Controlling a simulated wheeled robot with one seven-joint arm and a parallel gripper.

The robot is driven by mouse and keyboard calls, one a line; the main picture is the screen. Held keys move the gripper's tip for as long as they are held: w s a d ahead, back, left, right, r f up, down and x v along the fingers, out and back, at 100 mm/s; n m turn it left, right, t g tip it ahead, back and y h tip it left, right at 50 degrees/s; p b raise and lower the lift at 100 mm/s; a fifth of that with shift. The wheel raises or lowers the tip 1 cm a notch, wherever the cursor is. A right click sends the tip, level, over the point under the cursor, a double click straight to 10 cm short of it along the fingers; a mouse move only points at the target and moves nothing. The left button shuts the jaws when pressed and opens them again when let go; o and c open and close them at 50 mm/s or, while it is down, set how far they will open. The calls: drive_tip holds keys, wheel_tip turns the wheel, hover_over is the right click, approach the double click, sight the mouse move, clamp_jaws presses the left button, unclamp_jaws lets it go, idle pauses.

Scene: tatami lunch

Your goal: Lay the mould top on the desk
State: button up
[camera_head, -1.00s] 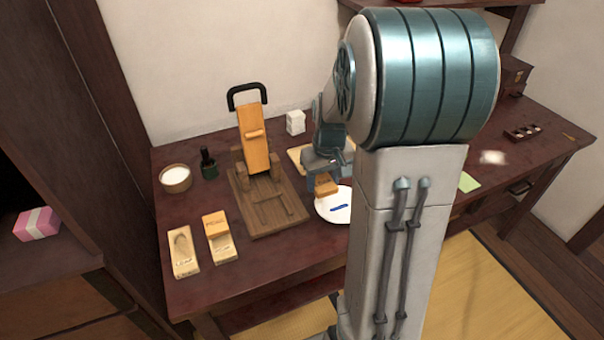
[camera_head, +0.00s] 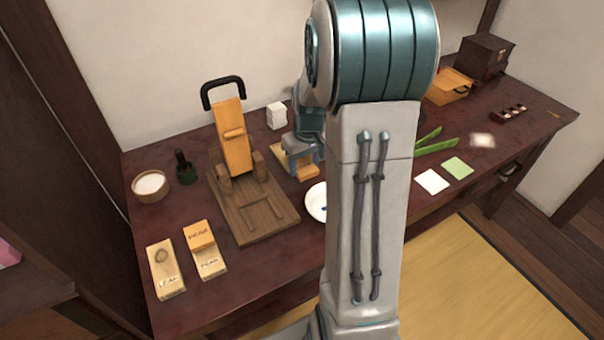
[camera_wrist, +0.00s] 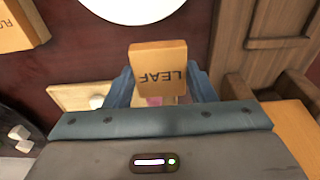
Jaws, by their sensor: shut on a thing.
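My gripper (camera_wrist: 160,88) is shut on the mould top (camera_wrist: 157,66), a tan-orange block marked LEAF, seen in the wrist view. In the head view my gripper (camera_head: 302,158) is over the desk (camera_head: 242,277), just right of the wooden press (camera_head: 262,205). The block is small and partly hidden there, and I cannot tell its height above the desk. A pale leaf mould base (camera_head: 165,268) with a leaf-shaped hollow lies open at the desk's front left. Beside it is the pear mould (camera_head: 212,264) with its top (camera_head: 199,236) on it.
A white plate (camera_head: 315,203) lies near my gripper, partly behind my arm. A pale board (camera_wrist: 75,97) with white pieces is close below. A bowl (camera_head: 150,186) and a dark bottle (camera_head: 186,170) stand left of the press.

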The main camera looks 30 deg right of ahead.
sight(303, 166)
drive_tip(key=shift+w+a+f, duration=0.2)
drive_tip(key=shift+w+f, duration=0.15)
drive_tip(key=shift+f, duration=0.05)
drive_tip(key=shift+f+b, duration=0.3)
drive_tip(key=shift+f, duration=1.55)
drive_tip(key=shift+f, duration=0.1)
drive_tip(key=shift+f, duration=0.15)
drive_tip(key=o, duration=1)
drive_tip(key=shift+c, duration=0.2)
